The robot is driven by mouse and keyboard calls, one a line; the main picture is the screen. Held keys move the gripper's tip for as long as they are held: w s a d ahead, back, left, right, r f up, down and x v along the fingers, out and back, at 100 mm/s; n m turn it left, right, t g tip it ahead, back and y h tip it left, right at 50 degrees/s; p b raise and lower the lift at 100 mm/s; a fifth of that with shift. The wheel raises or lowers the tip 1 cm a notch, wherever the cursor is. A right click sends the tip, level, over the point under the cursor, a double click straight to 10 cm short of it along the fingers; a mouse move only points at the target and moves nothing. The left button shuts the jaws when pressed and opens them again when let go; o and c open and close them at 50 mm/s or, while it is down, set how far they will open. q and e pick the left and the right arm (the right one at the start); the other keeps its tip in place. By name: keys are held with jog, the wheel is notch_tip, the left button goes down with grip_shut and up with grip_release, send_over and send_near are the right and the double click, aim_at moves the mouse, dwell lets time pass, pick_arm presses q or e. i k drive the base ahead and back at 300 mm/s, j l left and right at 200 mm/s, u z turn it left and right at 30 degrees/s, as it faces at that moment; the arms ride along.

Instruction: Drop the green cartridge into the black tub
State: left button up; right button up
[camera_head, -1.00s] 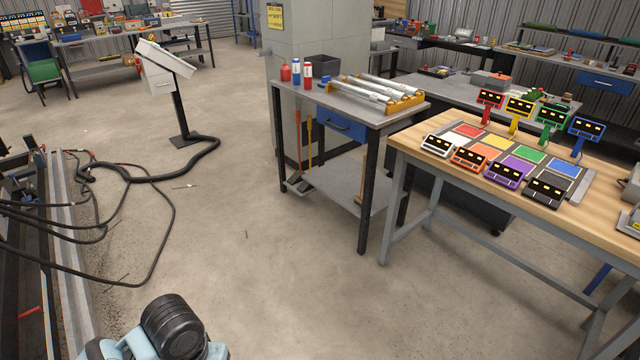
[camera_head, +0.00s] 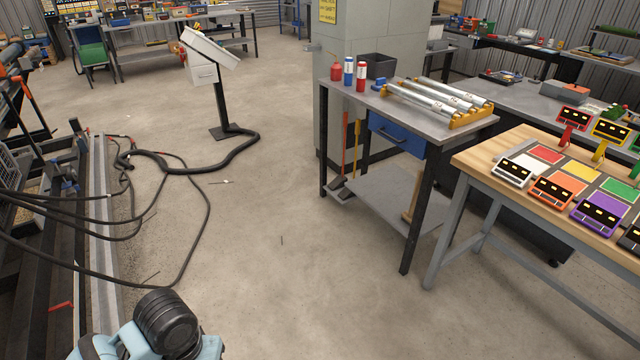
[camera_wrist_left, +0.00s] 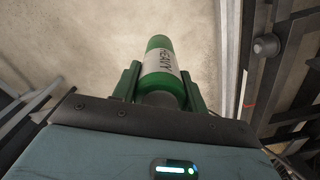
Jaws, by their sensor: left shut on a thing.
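The green cartridge (camera_wrist_left: 158,48) has a white label reading HEAVY and shows in the left wrist view. My left gripper (camera_wrist_left: 160,78) is shut on it, with a green finger on each side. The cartridge points away from the palm, over the bare concrete floor. The head view shows only part of my left arm at the bottom, not the gripper or the cartridge. The black tub (camera_head: 392,66) stands at the back of the grey bench, well away from my arm. Its inside is mostly hidden from here. My right gripper is in no view.
The grey bench (camera_head: 350,98) also holds red and blue bottles (camera_head: 349,71) and a yellow rack of silver tubes (camera_head: 465,117). A wooden table (camera_head: 480,158) with coloured panels stands at right. Black cables (camera_head: 200,168) lie on the floor at left.

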aim_at(373, 77)
jog(key=i+u, duration=0.35)
jog(key=i, duration=0.75)
jog(key=i+j, duration=0.1)
jog(key=i, duration=1.1)
jog(key=i+j+z, duration=0.1)
jog(key=i+z, duration=0.15)
jog(key=i, duration=0.25)
jog(key=i+j+z, duration=0.2)
jog(key=i, duration=0.3)
jog(key=i+j+z, duration=0.1)
jog(key=i+z, duration=0.15)
jog(key=z, duration=0.2)
jog(key=i+j+z, duration=0.25)
jog(key=z, duration=0.15)
jog(key=i+j+z, duration=0.2)
jog(key=z, duration=0.25)
jog(key=i+j+z, duration=0.15)
jog(key=j+z, duration=0.25)
jog(key=i+j+z, duration=0.1)
jog(key=j+z, duration=0.25)
jog(key=j, duration=0.2)
jog(key=j+z, duration=0.4)
jog(key=j, duration=0.2)
jog(key=i, duration=0.05)
